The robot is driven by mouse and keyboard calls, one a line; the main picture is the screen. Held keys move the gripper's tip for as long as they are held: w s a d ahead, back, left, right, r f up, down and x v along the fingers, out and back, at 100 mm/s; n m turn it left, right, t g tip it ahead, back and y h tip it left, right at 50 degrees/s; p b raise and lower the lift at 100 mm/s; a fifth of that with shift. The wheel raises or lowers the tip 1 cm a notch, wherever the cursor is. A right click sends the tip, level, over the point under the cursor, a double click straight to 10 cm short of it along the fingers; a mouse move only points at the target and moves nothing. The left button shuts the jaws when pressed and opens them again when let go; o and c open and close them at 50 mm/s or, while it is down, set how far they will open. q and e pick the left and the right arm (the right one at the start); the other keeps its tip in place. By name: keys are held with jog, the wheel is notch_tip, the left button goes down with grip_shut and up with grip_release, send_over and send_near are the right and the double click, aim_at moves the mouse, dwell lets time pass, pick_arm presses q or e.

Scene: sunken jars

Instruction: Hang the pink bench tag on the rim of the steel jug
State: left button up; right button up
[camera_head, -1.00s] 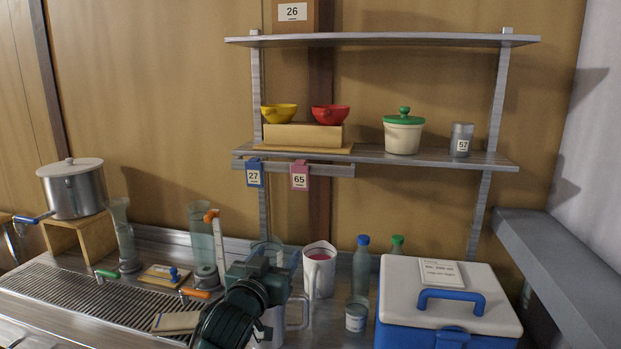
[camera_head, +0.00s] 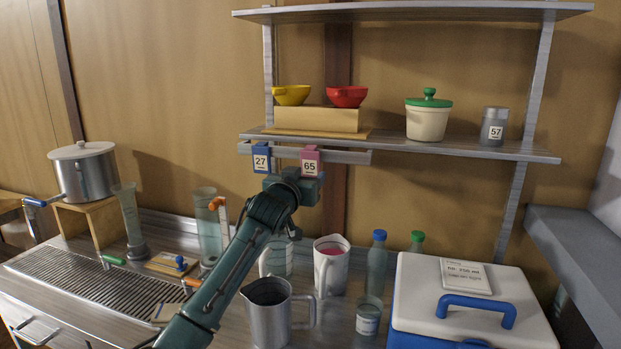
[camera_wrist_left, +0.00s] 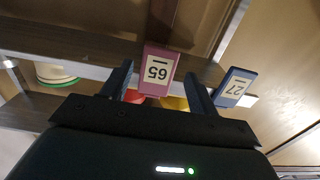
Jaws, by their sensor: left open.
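The pink bench tag (camera_head: 310,161), numbered 65, hangs on the rail under the shelf, beside the blue tag 27 (camera_head: 261,158). My left gripper (camera_head: 298,183) is raised just below and in front of the pink tag. In the left wrist view the open fingers (camera_wrist_left: 160,85) stand on either side of the pink tag (camera_wrist_left: 157,70), with a gap on each side; the blue tag (camera_wrist_left: 236,87) is outside the right finger. The steel jug (camera_head: 267,312) stands upright on the counter below, its dark mouth open at the top and its handle to the right. My right gripper is not in view.
A white jug with pink contents (camera_head: 331,266), bottles (camera_head: 377,262) and a small can (camera_head: 369,317) stand right of the steel jug. A blue-and-white cooler (camera_head: 465,300) fills the right front. Bowls (camera_head: 347,97) sit on the shelf above the rail.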

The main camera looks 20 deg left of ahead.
aim_at(311, 162)
pick_arm(q)
jog(key=shift+w, duration=1.45)
jog(key=c, duration=0.8)
